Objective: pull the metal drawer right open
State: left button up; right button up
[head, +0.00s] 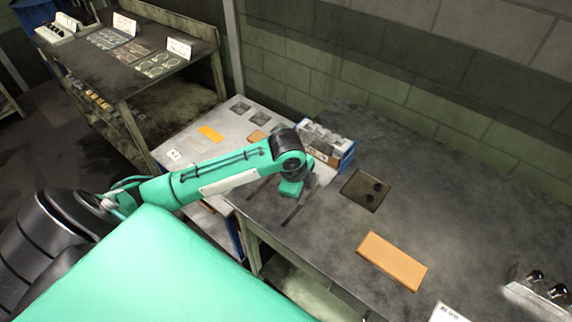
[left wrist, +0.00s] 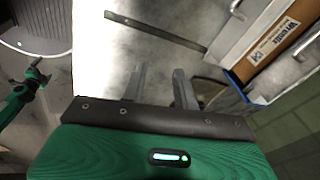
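A small drawer unit (head: 327,143) with grey metal parts and blue sides stands on the dark workbench against the wall. The left wrist view shows its grey metal fronts (left wrist: 222,38) with bar handles, and a brown strip with a white label (left wrist: 272,40) between them. I cannot tell how far any drawer is out. My left gripper (left wrist: 158,74) has its two fingers apart, with nothing between them. It is over the bench, in front of the unit and apart from the handles. In the head view the left gripper (head: 291,188) is partly hidden by its wrist. My right gripper is not in view.
A lighter table (head: 185,158) adjoins at the left. A shelf rack (head: 130,75) stands behind it.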

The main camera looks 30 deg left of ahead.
pick_arm(q)
jog(key=w+a+r+m+y, duration=0.1)
jog(key=w+a+r, duration=0.25)
jog(key=a, duration=0.25)
jog(key=w+a+r+m, duration=0.1)
jog(key=w+a+r, duration=0.2)
jog(key=a+r, duration=0.2)
jog(key=shift+g, duration=0.3)
jog(key=f+p, duration=0.1)
jog(key=f, duration=0.3)
jog(key=w+f, duration=0.1)
jog(key=f, duration=0.3)
jog(key=f+p, duration=0.1)
jog(key=f, duration=0.3)
jog(key=shift+w+a+p, duration=0.15)
jog(key=shift+w+p, duration=0.2)
jog(key=shift+w, duration=0.05)
jog(key=shift+w+f, duration=0.15)
jog(key=shift+f, duration=0.6)
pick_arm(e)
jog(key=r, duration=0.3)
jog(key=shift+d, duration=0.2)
pick_arm(q)
jog(key=shift+c, duration=0.4)
grip_shut()
